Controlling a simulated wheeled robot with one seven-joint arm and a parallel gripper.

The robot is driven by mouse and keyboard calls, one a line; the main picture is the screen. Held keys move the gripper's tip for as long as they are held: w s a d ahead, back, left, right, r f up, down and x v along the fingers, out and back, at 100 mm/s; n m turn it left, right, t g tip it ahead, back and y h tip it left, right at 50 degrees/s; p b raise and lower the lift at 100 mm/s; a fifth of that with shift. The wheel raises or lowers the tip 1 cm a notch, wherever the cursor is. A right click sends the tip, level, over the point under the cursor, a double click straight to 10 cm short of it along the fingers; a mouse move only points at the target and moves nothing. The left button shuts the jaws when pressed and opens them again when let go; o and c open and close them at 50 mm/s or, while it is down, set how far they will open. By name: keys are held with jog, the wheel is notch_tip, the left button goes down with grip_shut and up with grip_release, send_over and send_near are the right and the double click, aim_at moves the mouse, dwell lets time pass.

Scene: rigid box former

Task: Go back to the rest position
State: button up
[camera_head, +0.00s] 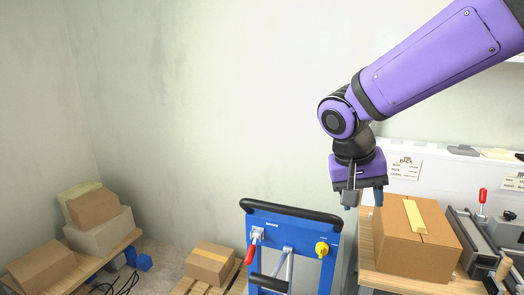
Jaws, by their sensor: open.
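My purple arm reaches in from the upper right. My gripper (364,200) points down and is open, with its two fingers apart and nothing seen between them. It is above and beside the left edge of a taped cardboard box (408,245) on the wooden bench at the right. I cannot tell whether the fingers touch the box. The blue box former (259,227) stands at the bottom middle, with a black padded bar on top, a red-handled clamp and a yellow knob.
A metal clamp fixture (470,240) with a red handle stands right of the box. Cardboard boxes (95,230) sit on a low table at the left. Another box (210,260) rests on a pallet. A white panel with labels (405,168) backs the bench. The upper middle and left are clear.

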jog(key=s+d+r+n+t+y, duration=0.1)
jog(key=s+d+r+t, duration=0.1)
jog(key=s+d, duration=0.3)
jog(key=s+d+r+n+t+y, duration=0.1)
jog(key=s+d+r, duration=0.3)
jog(key=s, duration=0.6)
jog(key=shift+s+d+r+n+t+y, duration=0.4)
jog(key=shift+d+t+y, duration=0.35)
jog(key=shift+d, duration=0.35)
